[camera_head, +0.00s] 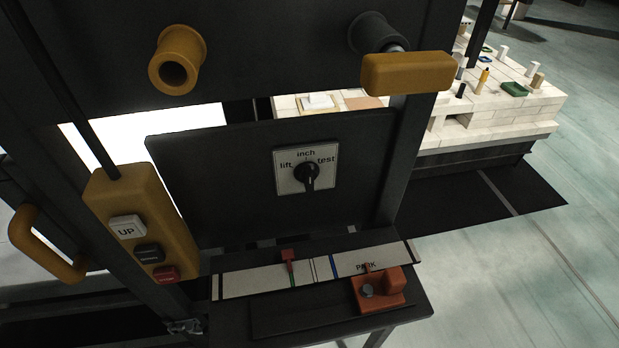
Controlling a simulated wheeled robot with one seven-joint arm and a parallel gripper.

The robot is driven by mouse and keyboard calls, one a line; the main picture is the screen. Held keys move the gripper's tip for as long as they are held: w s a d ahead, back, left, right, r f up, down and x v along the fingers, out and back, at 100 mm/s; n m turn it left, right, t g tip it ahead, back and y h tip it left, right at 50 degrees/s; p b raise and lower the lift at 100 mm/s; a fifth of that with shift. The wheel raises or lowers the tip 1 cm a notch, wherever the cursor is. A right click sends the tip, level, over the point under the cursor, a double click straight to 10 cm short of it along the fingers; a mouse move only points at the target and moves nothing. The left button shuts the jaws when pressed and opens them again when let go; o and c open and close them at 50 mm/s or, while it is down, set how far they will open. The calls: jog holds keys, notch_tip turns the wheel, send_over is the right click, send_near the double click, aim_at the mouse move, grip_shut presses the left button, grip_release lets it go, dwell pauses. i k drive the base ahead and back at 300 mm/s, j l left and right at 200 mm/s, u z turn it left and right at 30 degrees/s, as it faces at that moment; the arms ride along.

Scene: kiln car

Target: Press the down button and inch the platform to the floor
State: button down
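A yellow hanging control box (175,215) is at the left on a black cable. It has a white UP button (128,227), a black button (149,253) whose label is too dark to read, and a red button (165,274). A selector dial (307,170) marked lift, inch and test is on the dark panel; its black knob seems to point up, near inch, but I cannot be sure. A scale strip (240,280) below carries a red pointer (289,257) by a green line. I cannot pick out the platform for certain. My gripper is not in view.
An orange block (381,288) with a grey knob sits by the PARK mark. A yellow handle (45,244) is at the lower left. A yellow bar (407,73) juts out at the top. A pale brick deck (490,120) with small items stands behind; open floor (580,230) is right.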

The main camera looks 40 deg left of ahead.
aim_at(152, 253)
jog(key=k+j+u, duration=0.1)
jog(key=u, duration=0.3)
jog(key=j+u, duration=0.2)
jog(key=u, duration=0.15)
jog(key=k+j+u, duration=0.1)
jog(key=u, duration=0.3)
jog(key=k+j+u, duration=0.2)
jog(key=j, duration=0.75)
jog(key=j+u, duration=0.15)
jog(key=j, duration=0.75)
jog(key=i, duration=0.05)
